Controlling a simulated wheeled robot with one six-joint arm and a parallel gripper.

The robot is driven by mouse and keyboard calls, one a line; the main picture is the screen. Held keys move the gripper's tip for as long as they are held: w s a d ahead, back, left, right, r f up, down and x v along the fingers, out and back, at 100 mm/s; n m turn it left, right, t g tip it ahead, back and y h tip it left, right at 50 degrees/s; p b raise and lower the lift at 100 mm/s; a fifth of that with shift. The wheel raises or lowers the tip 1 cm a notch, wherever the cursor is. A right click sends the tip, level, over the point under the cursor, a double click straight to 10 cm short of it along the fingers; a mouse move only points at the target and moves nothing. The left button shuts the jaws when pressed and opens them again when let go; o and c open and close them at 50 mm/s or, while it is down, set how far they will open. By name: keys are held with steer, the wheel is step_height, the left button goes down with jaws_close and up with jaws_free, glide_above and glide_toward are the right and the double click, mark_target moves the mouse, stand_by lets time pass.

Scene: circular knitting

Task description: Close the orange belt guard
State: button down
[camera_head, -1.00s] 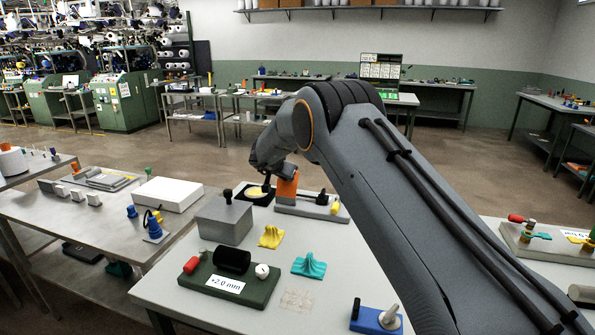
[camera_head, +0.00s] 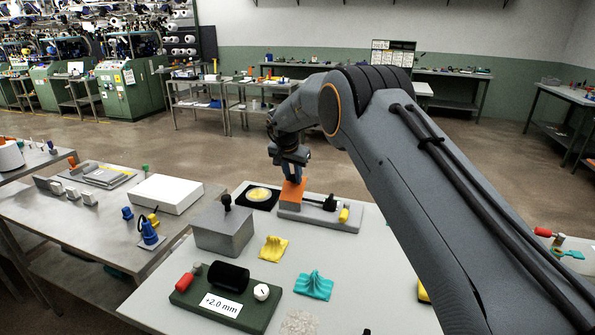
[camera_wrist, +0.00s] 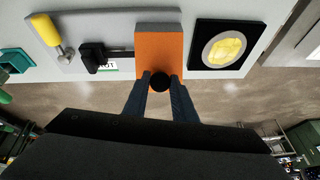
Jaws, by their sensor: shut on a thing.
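The orange belt guard (camera_head: 292,194) stands at the left end of a grey base plate (camera_head: 320,218) on the table. In the wrist view it is an orange block (camera_wrist: 158,50) with a round black knob (camera_wrist: 160,82) at its near edge. My gripper (camera_wrist: 160,88) has its two blue fingers shut on this knob, one on each side. In the head view my gripper (camera_head: 291,174) comes down on the guard from above. A black lever or clamp (camera_wrist: 93,57) sits on the base beside the guard, with a partly hidden green-marked label. What lies under the guard is hidden.
A black square with a yellow disc (camera_head: 259,195) lies left of the guard. A grey box with a knob (camera_head: 223,228), a yellow part (camera_head: 273,248), a teal part (camera_head: 314,285) and a green "+2.0 mm" fixture (camera_head: 226,298) stand nearer.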

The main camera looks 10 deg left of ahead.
steer(key=shift+a, duration=0.2)
stand_by(0.3)
steer(key=c, duration=1.5)
jaws_free()
steer(key=shift+o, duration=0.2)
steer(key=shift+w+d, duration=0.1)
steer(key=shift+d, duration=0.1)
steer(key=v, duration=0.7)
steer(key=shift+r, duration=0.35)
